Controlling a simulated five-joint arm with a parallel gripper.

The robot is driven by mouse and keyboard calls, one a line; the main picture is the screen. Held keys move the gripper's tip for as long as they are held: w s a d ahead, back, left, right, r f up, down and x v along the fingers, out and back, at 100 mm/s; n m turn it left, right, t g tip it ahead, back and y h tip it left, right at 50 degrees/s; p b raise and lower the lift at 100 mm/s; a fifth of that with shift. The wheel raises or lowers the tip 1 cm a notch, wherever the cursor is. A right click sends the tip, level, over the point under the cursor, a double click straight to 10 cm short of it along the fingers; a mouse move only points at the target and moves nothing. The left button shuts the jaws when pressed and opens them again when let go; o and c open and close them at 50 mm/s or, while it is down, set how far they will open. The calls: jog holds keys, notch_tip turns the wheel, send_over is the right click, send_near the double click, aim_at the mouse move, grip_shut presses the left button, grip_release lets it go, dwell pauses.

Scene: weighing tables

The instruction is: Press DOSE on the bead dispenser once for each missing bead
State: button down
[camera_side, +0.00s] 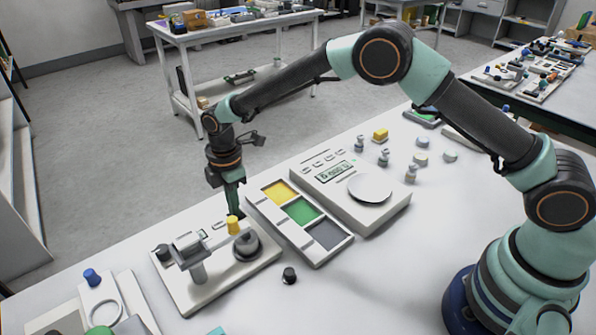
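A pale device (210,285) stands at the front left of the white table. It has a grey post, a dark round part (247,246) and a yellow cap (233,225); it may be the bead dispenser, but I cannot read any DOSE label. My gripper (236,208) points down at the device's back edge, right by the yellow cap. I cannot tell whether it touches anything there. Its dark green fingers look close together, but their gap is not clear. No single beads can be made out.
A tray (318,262) with yellow, green and dark grey compartments stands right of the device. Behind it is a scale (352,215) with a round pan (370,188) and lit display. Several small weights (411,173) stand farther right. A black knob (289,275) lies in front.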

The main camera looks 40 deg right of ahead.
jog(key=shift+s+d+f, duration=0.1)
jog(key=shift+s+f, duration=0.25)
jog(key=shift+f, duration=0.35)
jog(key=shift+r, duration=0.1)
notch_tip(320, 180, up, 15)
jog(key=shift+w, duration=0.4)
jog(key=shift+r, duration=0.1)
dwell(2.2)
jog(key=s+d+r+m+t, duration=0.3)
jog(key=s+d+r+m, duration=0.55)
jog(key=d+r, duration=0.3)
jog(key=s+d+f+m+t, duration=0.2)
jog(key=s+d+m, duration=0.7)
jog(key=s, duration=0.3)
jog(key=shift+d+f, duration=0.2)
jog(key=shift+d, duration=0.25)
